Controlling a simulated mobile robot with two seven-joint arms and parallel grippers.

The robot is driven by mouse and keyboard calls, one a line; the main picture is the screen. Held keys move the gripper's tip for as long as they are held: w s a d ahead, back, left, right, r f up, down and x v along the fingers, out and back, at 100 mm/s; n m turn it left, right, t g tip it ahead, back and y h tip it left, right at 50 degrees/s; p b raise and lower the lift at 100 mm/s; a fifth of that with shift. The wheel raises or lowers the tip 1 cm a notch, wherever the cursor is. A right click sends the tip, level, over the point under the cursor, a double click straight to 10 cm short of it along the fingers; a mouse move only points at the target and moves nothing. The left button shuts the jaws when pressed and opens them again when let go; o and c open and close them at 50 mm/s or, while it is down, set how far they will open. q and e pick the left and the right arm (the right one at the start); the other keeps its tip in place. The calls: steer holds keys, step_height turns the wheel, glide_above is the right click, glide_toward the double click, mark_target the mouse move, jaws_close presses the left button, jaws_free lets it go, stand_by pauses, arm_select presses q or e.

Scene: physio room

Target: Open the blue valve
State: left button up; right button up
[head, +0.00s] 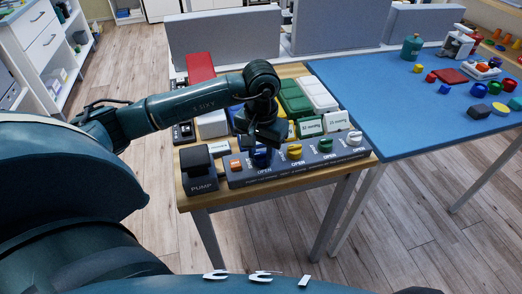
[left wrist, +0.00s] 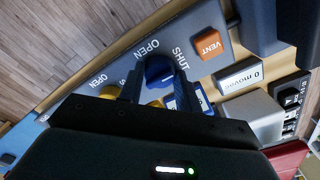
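The blue valve (head: 262,157) is a round knob on a dark grey panel (head: 236,178) near the front edge of the wooden table. My left gripper (head: 266,139) points down over it and partly hides it. In the left wrist view the blue valve (left wrist: 159,72) sits between the two dark fingers (left wrist: 158,80), with OPEN and SHUT printed beside it. The fingers are apart, one on each side of the knob; whether they press on it I cannot tell. My right gripper is not in view.
On the same panel are an orange VENT block (head: 235,165), a yellow valve (head: 295,151), a green valve (head: 325,145) and a white valve (head: 354,138). A dark PUMP box (head: 198,168) stands left. Cases crowd behind. A blue-topped table (head: 400,120) adjoins on the right.

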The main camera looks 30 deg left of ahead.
arm_select(q)
steer(key=c, duration=0.4)
